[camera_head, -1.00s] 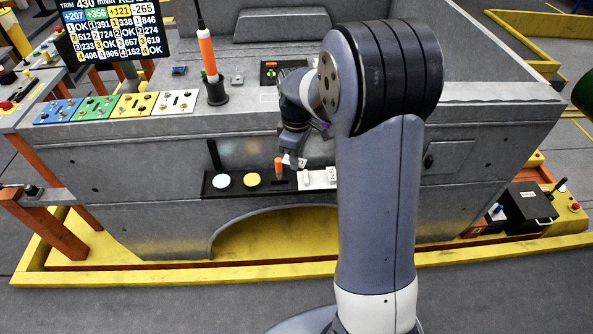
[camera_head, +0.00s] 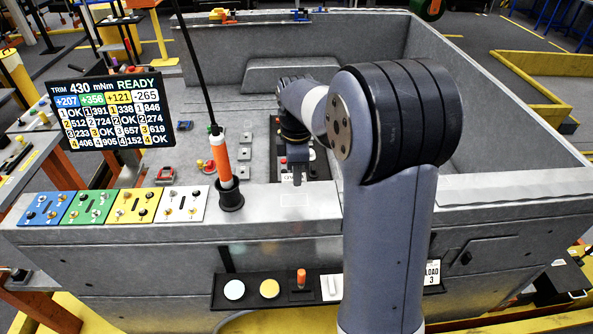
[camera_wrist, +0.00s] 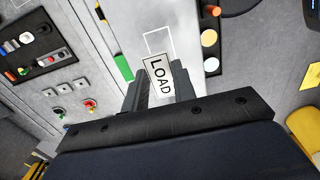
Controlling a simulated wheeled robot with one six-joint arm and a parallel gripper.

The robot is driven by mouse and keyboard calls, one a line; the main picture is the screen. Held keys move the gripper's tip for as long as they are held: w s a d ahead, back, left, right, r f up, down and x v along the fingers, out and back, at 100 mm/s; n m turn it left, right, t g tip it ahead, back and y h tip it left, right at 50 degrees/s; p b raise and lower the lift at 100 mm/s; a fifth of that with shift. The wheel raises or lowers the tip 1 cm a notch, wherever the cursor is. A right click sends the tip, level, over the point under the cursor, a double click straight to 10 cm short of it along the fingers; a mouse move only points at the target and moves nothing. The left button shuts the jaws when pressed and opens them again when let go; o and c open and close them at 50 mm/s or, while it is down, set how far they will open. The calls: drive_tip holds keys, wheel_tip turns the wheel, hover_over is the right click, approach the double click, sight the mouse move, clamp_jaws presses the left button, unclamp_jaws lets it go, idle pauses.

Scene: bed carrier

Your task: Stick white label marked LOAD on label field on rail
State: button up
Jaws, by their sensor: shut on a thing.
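The white label marked LOAD (camera_wrist: 158,76) is between the fingers of my gripper (camera_wrist: 160,84), which is shut on it. The label field, a thin white outline (camera_wrist: 146,39) on the pale grey rail (camera_wrist: 125,18), lies just beyond the label, whose far end overlaps the outline's near part in this view. In the head view my gripper (camera_head: 297,179) is over the back part of the rail (camera_head: 262,202), behind the outlined field (camera_head: 308,199). I cannot tell whether the label touches the rail.
A black tray (camera_head: 243,304) with white and yellow discs and an orange-handled tool hangs on the front wall. An orange-and-black post (camera_head: 222,160) stands left of the field. Coloured switch plates (camera_head: 130,206) line the rail further left. A green block (camera_wrist: 123,68) sits near the left finger.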

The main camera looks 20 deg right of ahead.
idle(0.4)
drive_tip(key=b, duration=0.3)
hover_over(297, 200)
drive_tip(key=shift+w+f, duration=0.1)
drive_tip(key=shift+f, duration=2.15)
drive_tip(key=shift+f+p, duration=0.1)
drive_tip(key=shift+p, duration=0.2)
drive_tip(key=shift+f+b, duration=0.7)
drive_tip(key=shift+f, duration=0.35)
drive_tip(key=shift+f, duration=0.2)
drive_tip(key=shift+f, duration=0.25)
drive_tip(key=o, duration=0.9)
